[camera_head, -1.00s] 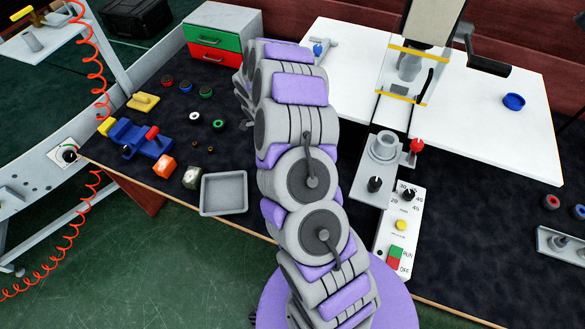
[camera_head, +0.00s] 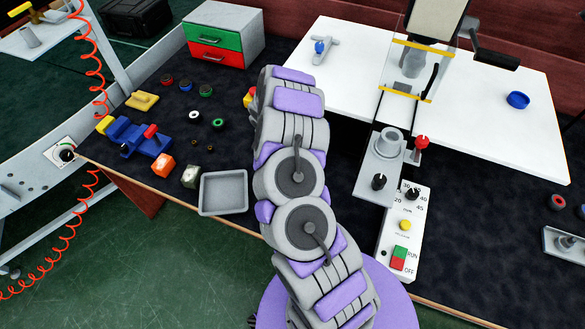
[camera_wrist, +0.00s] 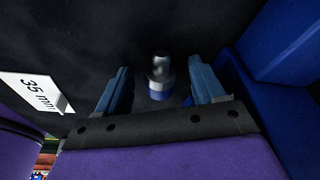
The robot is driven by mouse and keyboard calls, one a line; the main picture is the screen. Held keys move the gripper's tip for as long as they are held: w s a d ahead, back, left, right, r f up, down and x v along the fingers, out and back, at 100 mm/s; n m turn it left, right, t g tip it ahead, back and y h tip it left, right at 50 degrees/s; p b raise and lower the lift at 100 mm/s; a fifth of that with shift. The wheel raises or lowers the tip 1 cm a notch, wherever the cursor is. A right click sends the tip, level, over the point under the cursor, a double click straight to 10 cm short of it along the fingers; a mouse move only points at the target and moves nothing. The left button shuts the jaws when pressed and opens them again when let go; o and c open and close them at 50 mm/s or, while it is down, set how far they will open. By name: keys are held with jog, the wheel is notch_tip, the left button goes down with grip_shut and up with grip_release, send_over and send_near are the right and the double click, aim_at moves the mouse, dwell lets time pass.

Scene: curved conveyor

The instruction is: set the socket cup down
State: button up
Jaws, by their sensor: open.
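In the wrist view, the two dark blue fingers of my gripper (camera_wrist: 160,80) stand apart. A small grey metallic cylindrical piece with a white and blue band (camera_wrist: 160,68), which looks like the socket cup, is between them on or just above a dark surface. A dark gap shows between it and each finger. In the camera_head view, my gripper and this piece are hidden behind my arm.
In the wrist view, a white "35 mm" label (camera_wrist: 36,92) lies left and a blue wall (camera_wrist: 275,40) stands close on the right. In the camera_head view, there are a drawer box (camera_head: 216,48), a grey tray (camera_head: 223,208), a blue fixture (camera_head: 137,138) and a press (camera_head: 412,65).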

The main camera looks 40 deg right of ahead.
grip_shut()
dwell(0.7)
